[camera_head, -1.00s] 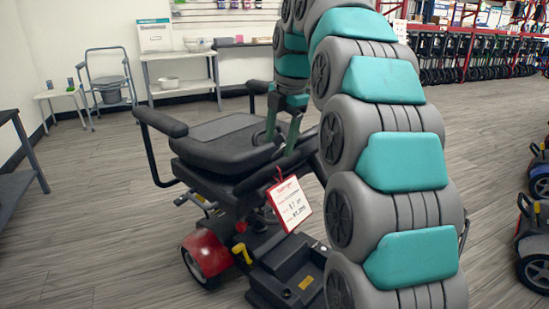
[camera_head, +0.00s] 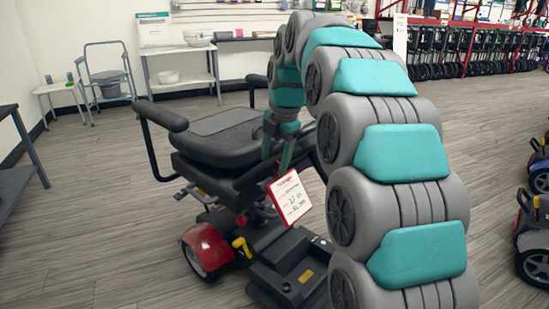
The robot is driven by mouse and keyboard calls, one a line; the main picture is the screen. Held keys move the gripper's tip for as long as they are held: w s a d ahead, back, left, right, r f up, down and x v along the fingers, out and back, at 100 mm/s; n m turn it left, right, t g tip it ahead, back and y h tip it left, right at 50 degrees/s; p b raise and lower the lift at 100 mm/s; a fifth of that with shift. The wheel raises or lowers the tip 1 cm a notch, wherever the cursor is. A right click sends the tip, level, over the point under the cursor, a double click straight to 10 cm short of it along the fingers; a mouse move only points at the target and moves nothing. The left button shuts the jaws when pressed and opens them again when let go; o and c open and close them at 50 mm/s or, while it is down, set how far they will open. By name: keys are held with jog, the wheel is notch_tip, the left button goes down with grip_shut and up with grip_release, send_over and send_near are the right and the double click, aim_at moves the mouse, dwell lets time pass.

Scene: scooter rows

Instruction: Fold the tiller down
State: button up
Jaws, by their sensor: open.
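A mobility scooter stands in the middle, with a black seat (camera_head: 215,138), a red rear fender (camera_head: 207,247) and a dark foot deck (camera_head: 292,272). A white price tag (camera_head: 290,197) with red print hangs in front of the seat. Dark parts (camera_head: 262,180) behind the tag look like part of the tiller. Most of the tiller is hidden by my arm, so I cannot tell its angle. My gripper (camera_head: 277,158) points down over the seat's right edge, just above the tag. Its two greenish fingers are apart. I cannot tell whether they touch the tiller.
A dark table (camera_head: 18,175) stands at the left edge. A commode chair (camera_head: 108,82) and a white shelf (camera_head: 182,76) line the back wall. Other scooters (camera_head: 535,235) stand at the right edge. The floor between is clear.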

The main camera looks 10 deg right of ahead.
grip_shut()
dwell(0.5)
dwell(0.9)
